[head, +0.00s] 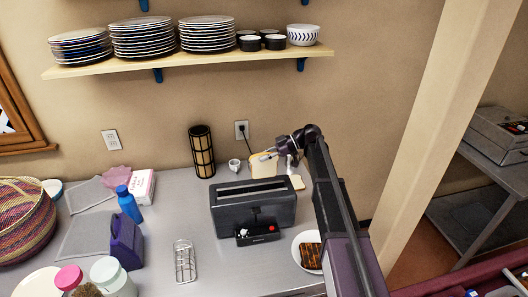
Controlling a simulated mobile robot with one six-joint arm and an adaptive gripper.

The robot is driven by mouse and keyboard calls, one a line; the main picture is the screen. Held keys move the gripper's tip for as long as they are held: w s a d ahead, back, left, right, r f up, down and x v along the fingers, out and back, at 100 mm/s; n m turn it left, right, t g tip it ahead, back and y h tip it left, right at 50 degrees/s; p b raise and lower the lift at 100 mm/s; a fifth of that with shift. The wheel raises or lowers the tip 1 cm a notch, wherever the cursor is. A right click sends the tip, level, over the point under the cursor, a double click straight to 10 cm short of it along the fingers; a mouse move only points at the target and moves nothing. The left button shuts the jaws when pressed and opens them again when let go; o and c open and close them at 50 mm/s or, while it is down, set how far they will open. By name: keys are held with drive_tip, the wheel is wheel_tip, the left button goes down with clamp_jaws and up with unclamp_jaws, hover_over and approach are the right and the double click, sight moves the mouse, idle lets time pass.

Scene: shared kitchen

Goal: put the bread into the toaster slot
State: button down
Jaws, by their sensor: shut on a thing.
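The dark toaster (253,208) stands on the grey counter, with a long slot along its top and a small control panel at its front. A pale bread slice (262,169) is upright behind the toaster's right half, and its lower edge is hidden by the toaster. My gripper (268,156) reaches in from the right and is shut on the top of this slice. The slice is apart from the slot opening in the picture. Whether its lower edge touches the counter is hidden.
A small pale piece (297,182) lies right of the toaster. A white plate (296,257) with dark toast is in front right, and a wire rack (185,262) front left. A white cup (234,165) and a black-and-tan cylinder (202,152) stand behind. A shelf (195,63) hangs above.

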drive_tip(key=shift+w, duration=0.2)
idle(0.4)
drive_tip(key=shift+f, duration=0.25)
